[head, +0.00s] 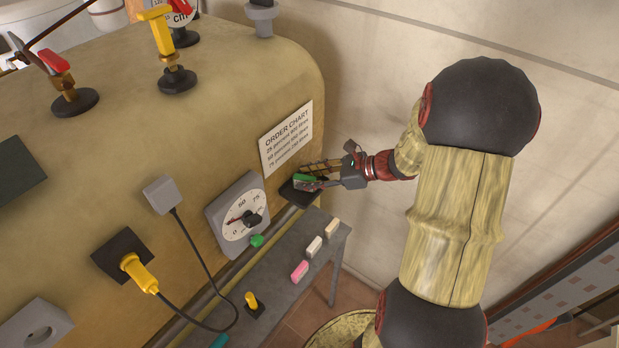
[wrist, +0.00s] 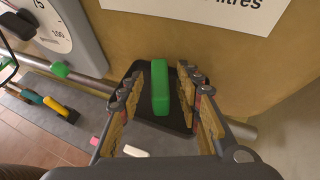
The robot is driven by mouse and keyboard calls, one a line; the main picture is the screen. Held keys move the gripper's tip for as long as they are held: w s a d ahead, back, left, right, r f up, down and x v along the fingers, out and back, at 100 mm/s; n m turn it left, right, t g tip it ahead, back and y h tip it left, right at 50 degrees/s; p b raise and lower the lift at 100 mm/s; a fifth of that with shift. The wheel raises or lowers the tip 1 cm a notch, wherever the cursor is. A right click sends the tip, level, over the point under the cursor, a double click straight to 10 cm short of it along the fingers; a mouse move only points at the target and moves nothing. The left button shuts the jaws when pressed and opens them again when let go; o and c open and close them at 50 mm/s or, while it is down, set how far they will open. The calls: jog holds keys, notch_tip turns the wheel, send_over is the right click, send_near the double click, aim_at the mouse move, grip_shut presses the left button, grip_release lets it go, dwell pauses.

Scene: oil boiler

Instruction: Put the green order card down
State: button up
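The green order card (wrist: 160,87) is a thick green block lying lengthwise between the two fingers of my gripper (wrist: 167,90) in the wrist view. A narrow gap shows on either side of it, so the fingers look open around it. It appears to rest on a small black tray (wrist: 181,122) on the wall of the boiler. In the head view the green card (head: 304,178) shows over the black tray (head: 290,194), with my gripper (head: 322,174) reaching in from the right. The contact under the card is hidden.
The order chart (head: 287,138) is just above the tray. A dial (head: 238,212) with a green piece (head: 257,240) below it is at left. A grey bench (head: 290,252) below carries a pink block (head: 299,271) and pale blocks (head: 314,246). A pipe runs along the boiler.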

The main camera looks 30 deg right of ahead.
jog(key=shift+r, duration=0.1)
jog(key=shift+s+d+r, duration=0.1)
jog(key=shift+d+r, duration=0.05)
jog(key=shift+r, duration=0.05)
jog(key=p+v, duration=0.2)
jog(key=v, duration=0.9)
jog(key=s+a+r+n+g+h, duration=0.1)
jog(key=s+a+r+n+g, duration=0.15)
jog(key=a+n, duration=0.5)
jog(key=s+a+r+n+g+h, duration=0.2)
jog(key=s+a+n+g, duration=0.15)
jog(key=a+n, duration=0.4)
jog(key=s+a+r+n+t+h, duration=0.2)
jog(key=s+a+r+n+h, duration=0.3)
jog(key=n, duration=0.7)
jog(key=shift+s+a+r+n, duration=0.3)
jog(key=shift+s+a+r, duration=0.5)
jog(key=shift+s, duration=0.05)
